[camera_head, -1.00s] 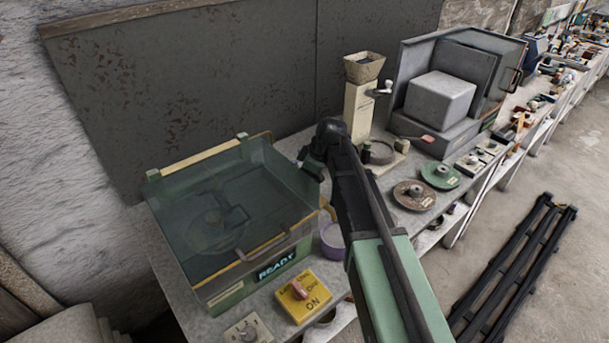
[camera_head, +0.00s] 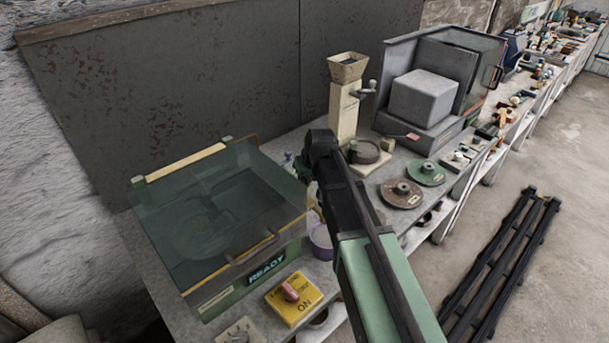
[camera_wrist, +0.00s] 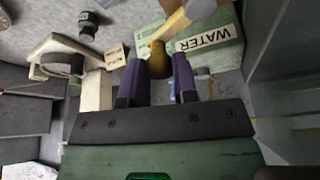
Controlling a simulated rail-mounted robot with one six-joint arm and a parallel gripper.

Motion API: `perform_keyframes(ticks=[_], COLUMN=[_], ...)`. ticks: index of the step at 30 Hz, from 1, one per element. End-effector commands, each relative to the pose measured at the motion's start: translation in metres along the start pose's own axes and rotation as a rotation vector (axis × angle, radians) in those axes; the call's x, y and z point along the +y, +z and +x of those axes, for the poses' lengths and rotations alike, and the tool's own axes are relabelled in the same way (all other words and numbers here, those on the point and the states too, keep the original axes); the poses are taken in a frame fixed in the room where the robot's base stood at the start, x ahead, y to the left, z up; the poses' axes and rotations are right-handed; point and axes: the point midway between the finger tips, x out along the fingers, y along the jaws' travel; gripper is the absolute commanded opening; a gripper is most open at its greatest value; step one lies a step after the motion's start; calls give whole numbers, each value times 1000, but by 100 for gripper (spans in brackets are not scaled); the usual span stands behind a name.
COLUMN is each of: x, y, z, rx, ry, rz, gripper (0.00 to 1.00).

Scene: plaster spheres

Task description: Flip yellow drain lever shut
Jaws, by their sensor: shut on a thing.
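In the wrist view the yellow drain lever (camera_wrist: 184,20) slants up to the right in front of a green plate (camera_wrist: 214,45) marked WATER. A brownish-yellow piece (camera_wrist: 159,62) at its lower left end shows between my purple fingertips. My gripper (camera_wrist: 158,80) is shut on it, with a finger on each side; the exact contact is hard to see. In the head view my wrist hides the lever, and my gripper (camera_head: 303,170) is partly covered beside the right side of the glass-covered machine (camera_head: 215,215).
The machine's lit READY sign (camera_head: 267,266) faces front. A yellow switch box (camera_head: 294,298) and a purple-rimmed tub (camera_head: 321,241) stand near the bench edge. A grinder (camera_head: 345,105) and two discs (camera_head: 402,194) lie to the right.

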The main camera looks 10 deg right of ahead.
Motion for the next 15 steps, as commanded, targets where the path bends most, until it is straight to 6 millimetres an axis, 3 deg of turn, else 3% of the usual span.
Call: perform_keyframes(ticks=[15], x=[6], y=[8], z=[-3], rx=[-2], ry=[81], rz=[195], gripper=[3])
